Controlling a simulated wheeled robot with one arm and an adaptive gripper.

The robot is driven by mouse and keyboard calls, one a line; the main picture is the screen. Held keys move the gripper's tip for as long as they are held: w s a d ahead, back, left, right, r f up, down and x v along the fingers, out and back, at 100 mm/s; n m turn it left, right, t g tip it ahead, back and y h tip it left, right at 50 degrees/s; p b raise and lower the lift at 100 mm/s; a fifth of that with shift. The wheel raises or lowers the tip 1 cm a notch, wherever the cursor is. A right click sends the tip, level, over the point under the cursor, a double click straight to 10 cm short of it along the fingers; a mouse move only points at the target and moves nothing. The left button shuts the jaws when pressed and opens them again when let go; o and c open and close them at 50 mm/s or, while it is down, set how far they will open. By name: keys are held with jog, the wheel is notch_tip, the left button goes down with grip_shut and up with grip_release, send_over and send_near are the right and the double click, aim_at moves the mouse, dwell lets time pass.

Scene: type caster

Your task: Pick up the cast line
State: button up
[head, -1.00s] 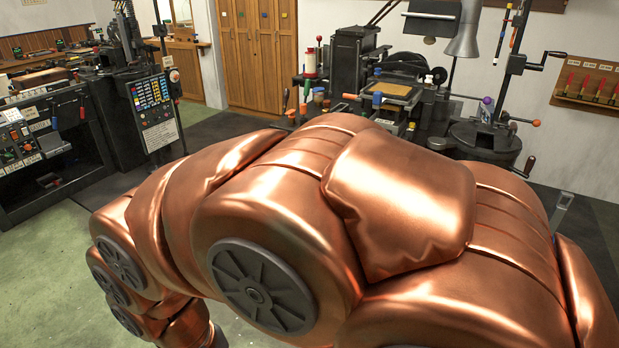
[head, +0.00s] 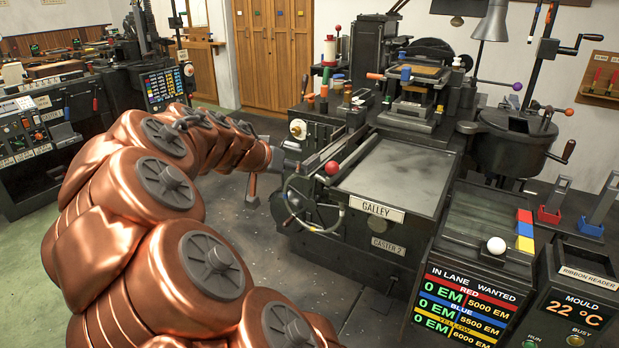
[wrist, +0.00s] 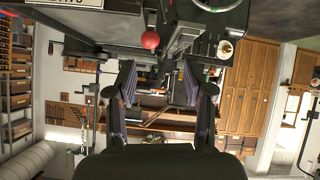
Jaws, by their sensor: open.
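The galley (head: 395,178), a flat grey tray with a "GALLEY" label, lies on the front of the Caster 2 machine. I cannot make out a separate cast line on it. My copper arm bends along the left of the head view, and its end is by the machine's left front side, left of the galley. In the wrist view my gripper (wrist: 165,88) is open, with its two fingers apart and nothing held between them. The galley label shows partly at the top left of the wrist view, near a red ball knob (wrist: 150,40).
The machine's red knob (head: 332,168), hose and levers stick out beside my arm's end. A lane display (head: 465,305) and a ribbon reader (head: 580,305) stand at the front right. A melting pot (head: 510,145) stands behind. Open floor lies between my arm and the machine.

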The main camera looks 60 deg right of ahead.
aim_at(309, 161)
jog(key=shift+w+d+f+m+h+b, duration=0.4)
jog(key=shift+w+d+f, duration=0.75)
jog(key=shift+d, duration=1.75)
jog(key=shift+w+d+f+m+h+b, duration=0.2)
jog(key=shift+w+d+f+h+b, duration=0.65)
jog(key=shift+d, duration=2.1)
jog(key=shift+w+d+f+m+h+b, duration=0.1)
jog(key=shift+w+d+f+m+b, duration=0.15)
jog(key=shift+w+d+f, duration=1.95)
jog(key=shift+s+d+r, duration=0.2)
jog(key=shift+s+d, duration=0.15)
jog(key=shift+s, duration=0.2)
jog(key=shift+s+d+r, duration=0.2)
jog(key=shift+s+d, duration=0.15)
jog(key=shift+s, duration=0.15)
grip_shut()
